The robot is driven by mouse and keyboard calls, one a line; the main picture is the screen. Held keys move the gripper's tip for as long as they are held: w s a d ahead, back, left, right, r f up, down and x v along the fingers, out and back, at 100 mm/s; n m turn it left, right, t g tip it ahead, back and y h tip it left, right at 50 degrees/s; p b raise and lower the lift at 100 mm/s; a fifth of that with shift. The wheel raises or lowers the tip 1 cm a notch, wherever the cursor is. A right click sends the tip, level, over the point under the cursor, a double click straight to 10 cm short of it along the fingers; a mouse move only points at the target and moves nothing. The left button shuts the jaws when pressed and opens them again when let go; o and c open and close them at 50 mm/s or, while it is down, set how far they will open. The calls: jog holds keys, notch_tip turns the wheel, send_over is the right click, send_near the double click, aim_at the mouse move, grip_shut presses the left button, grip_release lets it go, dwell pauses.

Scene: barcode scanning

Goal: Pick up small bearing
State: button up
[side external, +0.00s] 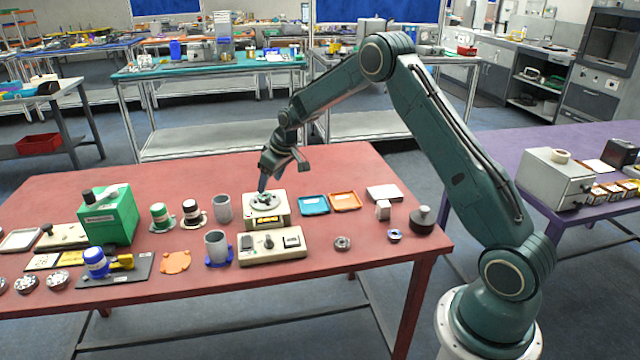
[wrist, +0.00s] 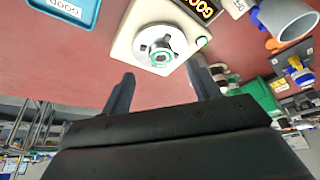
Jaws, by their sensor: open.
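My gripper (side external: 281,174) is open over the cream station with a round metal plate (side external: 251,212) on the red table. In the wrist view my open gripper (wrist: 162,72) has its two fingers apart, with nothing between them. Just beyond the fingertips, a small ring with a green band (wrist: 160,57), apparently a small bearing, sits on the station's round plate. In the side view the fingers partly cover the plate. Two other ring-shaped parts lie on the table to the right, a grey one (side external: 342,243) and a smaller one on a blue base (side external: 394,235).
A control box (side external: 272,246) stands in front of the station. Grey cups (side external: 222,208) stand to its left, with a green box (side external: 107,217) farther left. Blue (side external: 314,205) and orange (side external: 345,201) trays lie to its right. A dark weight (side external: 422,221) stands near the right edge.

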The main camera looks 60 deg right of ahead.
aim_at(264, 195)
jog(key=shift+x, duration=2.55)
jog(key=shift+w+a, duration=0.1)
jog(key=c, duration=1.2)
jog(key=shift+o, duration=0.2)
jog(key=shift+r, duration=0.1)
notch_tip(264, 195, up, 20)
